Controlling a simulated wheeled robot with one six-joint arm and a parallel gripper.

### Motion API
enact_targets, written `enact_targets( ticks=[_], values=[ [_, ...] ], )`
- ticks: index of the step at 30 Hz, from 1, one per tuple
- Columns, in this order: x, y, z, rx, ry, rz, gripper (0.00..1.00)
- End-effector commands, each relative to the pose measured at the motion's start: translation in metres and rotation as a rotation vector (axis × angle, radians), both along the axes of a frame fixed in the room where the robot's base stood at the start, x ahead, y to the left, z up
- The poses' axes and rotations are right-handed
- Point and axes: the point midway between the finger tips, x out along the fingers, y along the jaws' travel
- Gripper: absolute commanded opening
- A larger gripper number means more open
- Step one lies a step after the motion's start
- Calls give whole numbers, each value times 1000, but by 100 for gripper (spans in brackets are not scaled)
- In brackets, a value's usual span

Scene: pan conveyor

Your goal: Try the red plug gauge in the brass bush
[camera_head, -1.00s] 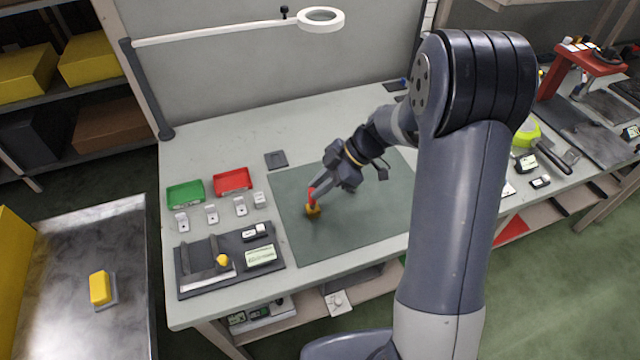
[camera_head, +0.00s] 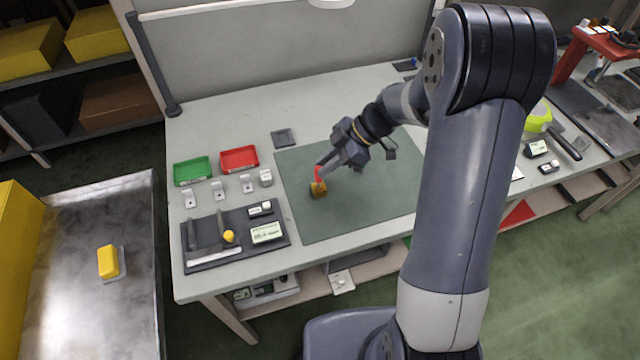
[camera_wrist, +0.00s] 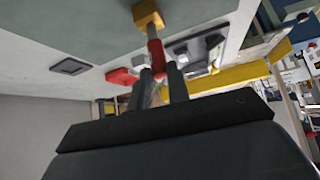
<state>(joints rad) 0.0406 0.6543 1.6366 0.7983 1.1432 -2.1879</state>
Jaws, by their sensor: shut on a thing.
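The brass bush (camera_head: 318,189) is a small yellow-brown block on the green mat (camera_head: 350,215), left of the mat's middle. My gripper (camera_head: 324,165) is just above it, tilted, coming from the upper right. It is shut on the red plug gauge (camera_head: 317,173), whose free end points down at the bush. In the wrist view, the red gauge (camera_wrist: 155,58) sticks out between the two fingers and its end meets the brass bush (camera_wrist: 148,14) or overlaps it. I cannot tell whether the tip is inside the bore.
Left of the mat are a green tray (camera_head: 192,181), a red tray (camera_head: 239,169), several small pale blocks and a dark tool board (camera_head: 205,265). A small dark square pad (camera_head: 283,138) lies behind. The mat's front part is clear.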

Motion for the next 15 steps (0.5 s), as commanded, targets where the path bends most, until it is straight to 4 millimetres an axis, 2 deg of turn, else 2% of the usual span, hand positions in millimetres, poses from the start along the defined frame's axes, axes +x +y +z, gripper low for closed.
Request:
enact_targets(
  ticks=[15],
  values=[
    [0, 0, 21, 0, -1, 1, 0]
  ],
)
